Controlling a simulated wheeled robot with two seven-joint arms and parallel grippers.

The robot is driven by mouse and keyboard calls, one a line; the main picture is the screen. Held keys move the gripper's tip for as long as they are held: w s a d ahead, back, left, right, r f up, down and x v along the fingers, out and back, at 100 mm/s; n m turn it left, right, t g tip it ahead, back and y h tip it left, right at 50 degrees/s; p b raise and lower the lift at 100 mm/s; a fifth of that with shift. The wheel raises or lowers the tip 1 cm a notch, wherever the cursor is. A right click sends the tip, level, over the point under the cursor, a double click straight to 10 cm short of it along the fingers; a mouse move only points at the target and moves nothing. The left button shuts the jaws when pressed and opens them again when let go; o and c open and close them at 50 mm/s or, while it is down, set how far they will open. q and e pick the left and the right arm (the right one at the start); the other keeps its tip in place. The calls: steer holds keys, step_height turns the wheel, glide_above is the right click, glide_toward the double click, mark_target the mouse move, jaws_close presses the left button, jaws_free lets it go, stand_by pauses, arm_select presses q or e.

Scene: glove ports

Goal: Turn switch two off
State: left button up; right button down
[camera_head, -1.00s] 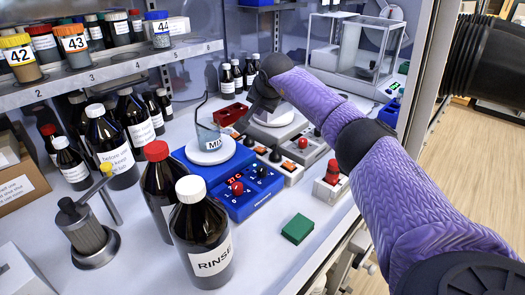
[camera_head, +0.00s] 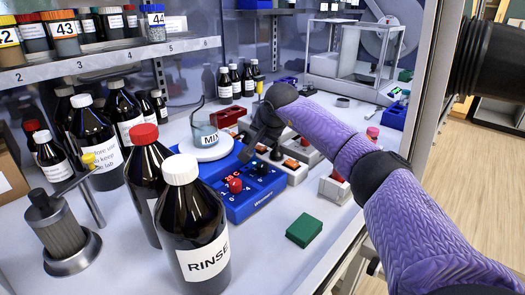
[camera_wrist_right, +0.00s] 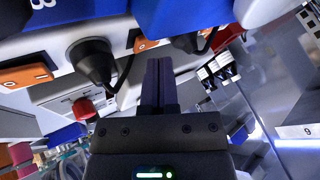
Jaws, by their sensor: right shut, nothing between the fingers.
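In the head view a white switch strip (camera_head: 297,178) stands right of the blue stirrer, with an orange rocker switch (camera_head: 291,163) and black plugs or knobs beside it. My right gripper (camera_head: 246,155) is shut and empty, pointing down over the strip's left part and hiding some of it. In the right wrist view its closed fingers (camera_wrist_right: 159,85) are beside the strip, with orange switches (camera_wrist_right: 24,76) and (camera_wrist_right: 146,44) and a black plug or knob (camera_wrist_right: 92,62) near. I cannot read which switch is two, or tell whether the fingertips touch anything. My left gripper is not in view.
A blue stirrer (camera_head: 243,208) with a red knob carries a beaker (camera_head: 205,136). A tall RINSE bottle (camera_head: 196,235) and a red-capped bottle (camera_head: 146,180) stand in front. A green block (camera_head: 304,230) lies at front right. A shelf (camera_head: 110,62) of vials spans the upper left.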

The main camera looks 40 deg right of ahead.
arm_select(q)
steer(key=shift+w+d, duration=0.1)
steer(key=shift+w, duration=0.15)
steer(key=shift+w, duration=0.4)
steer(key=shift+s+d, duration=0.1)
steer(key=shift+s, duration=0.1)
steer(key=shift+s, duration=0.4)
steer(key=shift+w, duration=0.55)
arm_select(e)
steer(key=shift+f, duration=0.1)
steer(key=shift+f, duration=0.25)
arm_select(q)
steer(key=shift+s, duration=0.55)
